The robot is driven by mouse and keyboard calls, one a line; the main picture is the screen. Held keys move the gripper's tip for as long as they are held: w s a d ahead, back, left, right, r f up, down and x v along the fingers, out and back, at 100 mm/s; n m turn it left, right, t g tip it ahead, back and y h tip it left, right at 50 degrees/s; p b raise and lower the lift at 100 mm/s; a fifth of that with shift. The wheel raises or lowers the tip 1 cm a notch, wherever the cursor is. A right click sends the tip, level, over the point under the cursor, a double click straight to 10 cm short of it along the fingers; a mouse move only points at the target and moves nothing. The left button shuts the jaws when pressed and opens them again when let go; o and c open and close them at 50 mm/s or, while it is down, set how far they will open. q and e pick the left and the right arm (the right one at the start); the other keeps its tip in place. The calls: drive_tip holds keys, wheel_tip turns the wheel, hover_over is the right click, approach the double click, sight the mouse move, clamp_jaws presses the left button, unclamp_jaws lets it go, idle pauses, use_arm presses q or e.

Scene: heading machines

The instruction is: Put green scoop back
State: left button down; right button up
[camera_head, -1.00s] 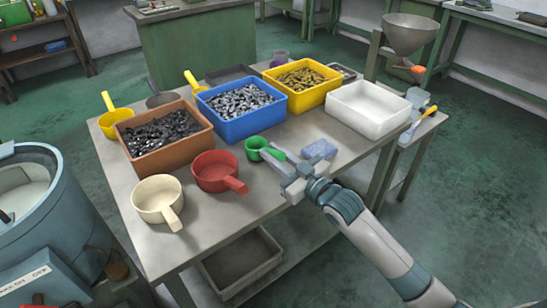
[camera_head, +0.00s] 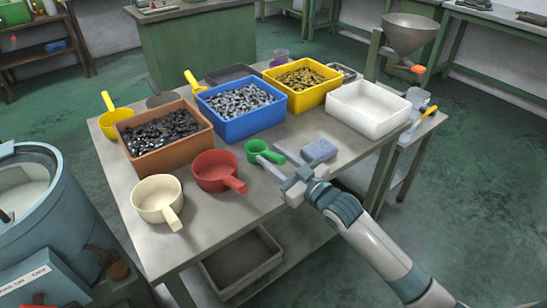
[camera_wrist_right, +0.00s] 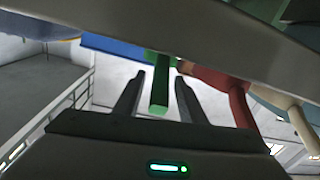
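The green scoop (camera_head: 257,149) lies on the grey table in front of the blue bin, its handle pointing right toward my right gripper. My right gripper (camera_head: 278,159) is open near the handle, with its two fingers spread apart. In the right wrist view the green handle (camera_wrist_right: 160,92) shows between the two fingers (camera_wrist_right: 158,95), with gaps on both sides. I cannot tell exactly how deep the handle reaches between them. My left gripper is not in view.
A red scoop (camera_head: 215,172) and a cream scoop (camera_head: 157,197) lie to the left. Behind stand brown (camera_head: 170,160), blue (camera_head: 244,125), yellow (camera_head: 306,96) and white (camera_head: 363,120) bins. The front table area is clear.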

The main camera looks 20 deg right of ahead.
drive_tip(key=shift+s+d, duration=0.15)
drive_tip(key=shift+s, duration=0.25)
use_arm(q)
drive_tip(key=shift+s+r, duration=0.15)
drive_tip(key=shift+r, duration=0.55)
use_arm(e)
drive_tip(key=v, duration=1.1)
